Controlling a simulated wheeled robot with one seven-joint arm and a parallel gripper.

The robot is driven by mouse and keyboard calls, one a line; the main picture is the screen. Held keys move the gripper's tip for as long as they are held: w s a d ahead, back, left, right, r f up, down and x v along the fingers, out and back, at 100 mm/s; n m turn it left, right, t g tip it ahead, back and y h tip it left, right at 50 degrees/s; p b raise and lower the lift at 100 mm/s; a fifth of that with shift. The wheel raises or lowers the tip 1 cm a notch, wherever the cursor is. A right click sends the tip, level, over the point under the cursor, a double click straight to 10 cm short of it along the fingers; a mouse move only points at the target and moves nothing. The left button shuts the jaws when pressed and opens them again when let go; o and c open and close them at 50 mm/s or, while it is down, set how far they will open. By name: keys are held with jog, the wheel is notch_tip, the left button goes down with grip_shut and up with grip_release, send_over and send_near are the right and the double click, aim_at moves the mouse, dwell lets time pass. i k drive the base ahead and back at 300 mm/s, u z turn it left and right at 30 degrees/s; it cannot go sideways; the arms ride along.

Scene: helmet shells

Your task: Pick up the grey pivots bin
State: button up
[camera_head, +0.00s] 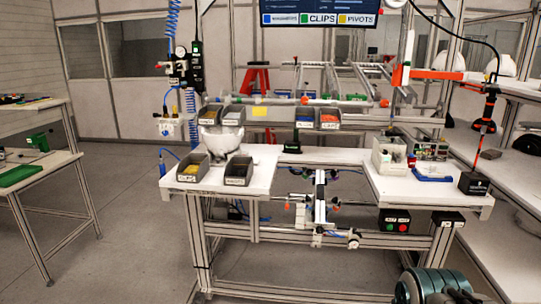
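Two grey open-front bins stand on the left white worktop. The left grey bin (193,168) holds yellow parts. The right grey bin (239,171) looks dark inside, and its contents cannot be told. Each has a white front label too small to read. More small bins sit on the rail shelf behind: a grey bin (210,115) at left, a bin with blue parts (305,117), and a bin with orange-red parts (329,119). Which bin is labelled pivots cannot be told from the labels. My gripper's fingers are not in view; a teal and grey rounded part shows at bottom right.
A screen (318,14) overhead shows coloured labels, with yellow beside "PIVOTS". A white helmet shell (222,139) sits behind the bins. The right worktop (410,186) carries clear boxes and a blue item (433,177). A clamp fixture (320,200) fills the gap between. Floor at left is clear.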

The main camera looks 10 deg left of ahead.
aim_at(238, 171)
jog(key=u, duration=0.65)
jog(key=i, duration=0.7)
jog(key=u, duration=1.1)
jog(key=i, duration=0.95)
jog(key=z, duration=0.35)
jog(key=i, duration=0.9)
jog(key=z, duration=0.8)
